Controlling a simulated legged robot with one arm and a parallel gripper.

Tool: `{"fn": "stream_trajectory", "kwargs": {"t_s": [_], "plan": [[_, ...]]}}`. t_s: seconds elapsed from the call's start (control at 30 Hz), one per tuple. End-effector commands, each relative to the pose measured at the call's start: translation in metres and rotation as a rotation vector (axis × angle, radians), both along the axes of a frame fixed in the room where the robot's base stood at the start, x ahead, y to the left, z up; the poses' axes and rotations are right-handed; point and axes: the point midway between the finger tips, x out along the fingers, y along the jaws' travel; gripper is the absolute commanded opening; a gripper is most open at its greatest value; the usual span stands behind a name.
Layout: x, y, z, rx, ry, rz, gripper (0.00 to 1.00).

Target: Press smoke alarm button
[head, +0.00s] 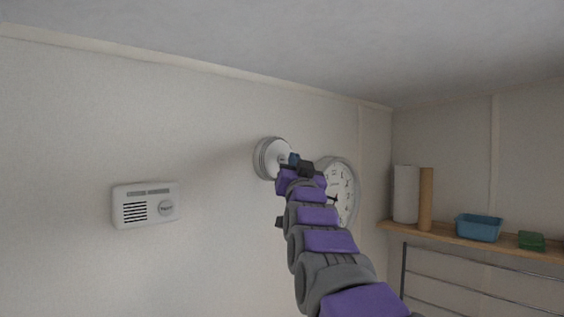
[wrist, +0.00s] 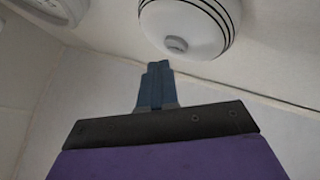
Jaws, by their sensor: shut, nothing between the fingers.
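The smoke alarm (head: 266,155) is a round white unit with dark rings, fixed high on the left wall. In the wrist view the smoke alarm (wrist: 200,22) fills the top, and its small grey round button (wrist: 176,45) faces my gripper. My gripper (head: 294,158) is in front of the alarm's right part in the head view and hides some of it. In the wrist view the shut fingers of my gripper (wrist: 158,66) point up at the alarm, with their tips just below the button. They look apart from it, though the exact distance is hard to tell.
A white wall clock (head: 345,185) hangs right of the alarm, partly behind my arm. A white box with a grille and round knob (head: 146,204) is on the wall at left. A shelf (head: 440,239) at right holds a paper roll, a blue tub (head: 479,228) and a green item.

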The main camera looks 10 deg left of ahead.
Motion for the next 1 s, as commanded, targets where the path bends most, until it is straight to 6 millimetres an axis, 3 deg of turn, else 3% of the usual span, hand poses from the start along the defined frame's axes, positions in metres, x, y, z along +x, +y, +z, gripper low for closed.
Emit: {"fn": "stream_trajectory", "kwargs": {"t_s": [0.63, 1.0], "plan": [[0.003, 0.024, 0.0, -0.006, 0.001, 0.001, 0.0], [0.004, 0.026, -0.002, -0.006, 0.0, 0.001, 0.0]]}}
